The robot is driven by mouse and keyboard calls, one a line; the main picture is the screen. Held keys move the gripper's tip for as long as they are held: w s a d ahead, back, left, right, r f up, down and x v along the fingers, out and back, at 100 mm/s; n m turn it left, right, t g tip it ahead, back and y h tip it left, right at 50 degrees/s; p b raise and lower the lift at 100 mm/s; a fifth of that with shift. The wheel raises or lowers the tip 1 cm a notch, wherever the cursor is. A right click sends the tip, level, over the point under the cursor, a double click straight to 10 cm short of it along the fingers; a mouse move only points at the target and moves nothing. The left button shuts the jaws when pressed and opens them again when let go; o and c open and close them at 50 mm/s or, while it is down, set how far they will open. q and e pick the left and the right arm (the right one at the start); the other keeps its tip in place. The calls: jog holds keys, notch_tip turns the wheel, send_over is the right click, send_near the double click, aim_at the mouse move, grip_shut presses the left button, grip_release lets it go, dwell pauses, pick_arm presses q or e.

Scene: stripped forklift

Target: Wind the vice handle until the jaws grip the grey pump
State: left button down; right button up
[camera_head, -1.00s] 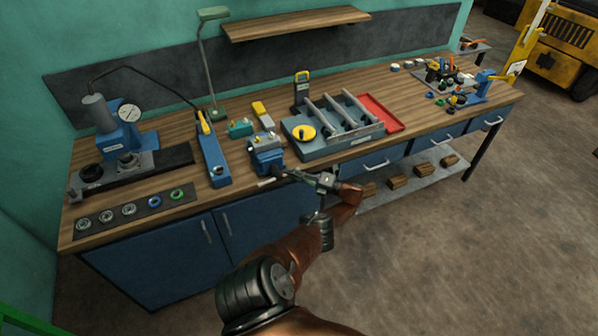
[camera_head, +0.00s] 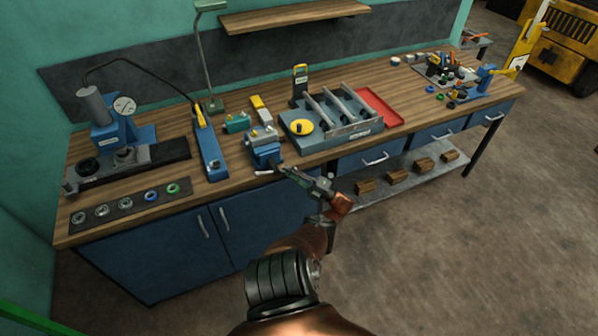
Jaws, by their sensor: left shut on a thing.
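The blue vice (camera_head: 266,154) stands at the front edge of the wooden bench, left of the middle. A small grey and yellow-topped piece (camera_head: 263,134) sits at its jaws and looks like the grey pump; whether the jaws touch it is too small to tell. My left gripper (camera_head: 287,171) reaches up from the lower right to the front of the vice. It is shut on the vice handle, which its fingers mostly hide. My right gripper is not in view.
A blue tool (camera_head: 211,153) lies left of the vice. A grey fixture with a yellow knob (camera_head: 302,127) stands close on its right, with a red tray (camera_head: 379,107) beyond. A gauge press (camera_head: 112,140) stands far left. The floor before the bench is clear.

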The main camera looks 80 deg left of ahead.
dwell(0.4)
pick_arm(q)
jog(key=c, duration=2)
grip_release()
jog(key=shift+w, duration=0.1)
